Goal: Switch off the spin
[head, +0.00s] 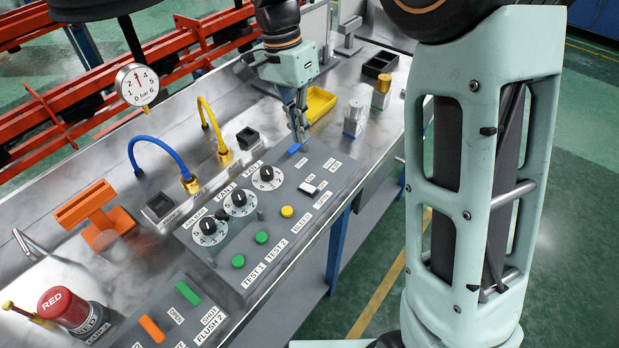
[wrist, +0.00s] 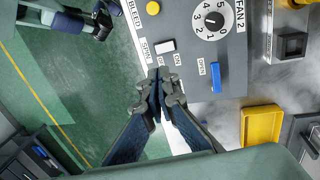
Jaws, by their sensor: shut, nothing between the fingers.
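The white spin switch (wrist: 166,46) is a small rocker on the grey control panel (head: 278,225), with SPIN and ON labels on either side in the wrist view. It also shows in the head view (head: 308,188), uncovered. Which way it is tipped is too small to tell. My gripper (head: 302,138) is shut and empty, pointing down over the panel's far right end, near the blue switch. In the wrist view my gripper's closed fingertips (wrist: 158,74) appear just below the white switch. I see no contact; the height gap is unclear.
A blue switch (wrist: 216,77) lies beside the white one. Fan knobs (head: 239,202), a yellow button (head: 287,212) and green buttons (head: 262,237) share the panel. A yellow tray (head: 319,104) and two capped containers (head: 355,118) stand beyond it.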

